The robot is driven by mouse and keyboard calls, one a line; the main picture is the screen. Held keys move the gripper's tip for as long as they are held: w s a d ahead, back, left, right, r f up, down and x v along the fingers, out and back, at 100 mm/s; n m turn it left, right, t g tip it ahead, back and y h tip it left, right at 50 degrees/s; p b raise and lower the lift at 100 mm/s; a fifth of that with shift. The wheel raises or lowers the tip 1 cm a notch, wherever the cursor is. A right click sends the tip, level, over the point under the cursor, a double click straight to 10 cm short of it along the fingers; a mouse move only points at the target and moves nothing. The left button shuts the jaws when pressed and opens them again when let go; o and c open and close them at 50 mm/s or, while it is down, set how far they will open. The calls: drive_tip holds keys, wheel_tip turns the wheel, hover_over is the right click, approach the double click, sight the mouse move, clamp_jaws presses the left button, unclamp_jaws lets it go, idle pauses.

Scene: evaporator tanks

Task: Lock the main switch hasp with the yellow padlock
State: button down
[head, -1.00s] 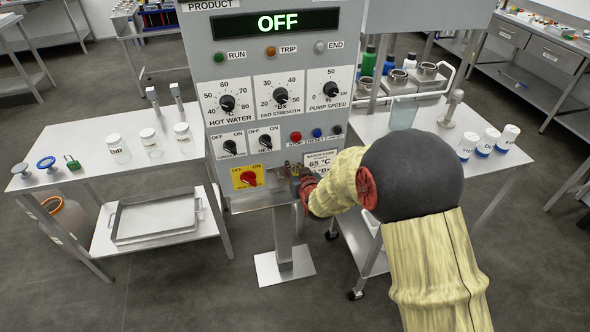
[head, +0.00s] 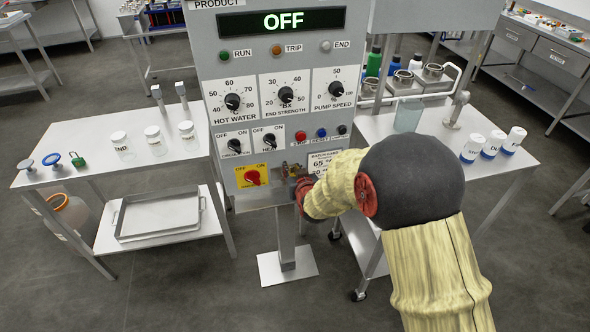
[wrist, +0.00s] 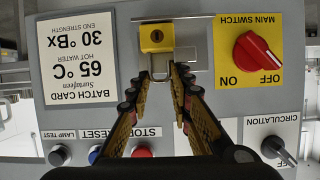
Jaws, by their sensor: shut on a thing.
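The yellow padlock (wrist: 157,38) shows in the wrist view, which is upside down, with its keyhole face towards me. Its metal shackle (wrist: 160,66) points towards my gripper (wrist: 161,74), whose fingertips are on either side of it and shut on the padlock. The padlock lies against the metal hasp plate (wrist: 197,57) beside the main switch. I cannot tell whether the shackle passes through the hasp. The red main switch knob (wrist: 255,50) is on a yellow plate, its mark towards OFF. In the head view the switch (head: 253,177) is left of my gripper (head: 301,187), and the padlock is mostly hidden.
A batch card (wrist: 75,58) is beside the padlock on the panel. Stop and reset buttons (wrist: 142,151) and the circulation knob (wrist: 272,146) are close to my fingers. White bottles (head: 492,145) stand on the right table.

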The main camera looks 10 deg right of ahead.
sight(284, 178)
drive_tip(key=shift+a, duration=0.9)
drive_tip(key=shift+a, duration=0.35)
drive_tip(key=shift+a, duration=0.25)
drive_tip(key=shift+f+b, duration=0.1)
drive_tip(key=shift+b, duration=0.35)
drive_tip(key=c, duration=1.7)
unclamp_jaws()
drive_tip(key=shift+o, duration=0.8)
drive_tip(key=shift+s, duration=0.1)
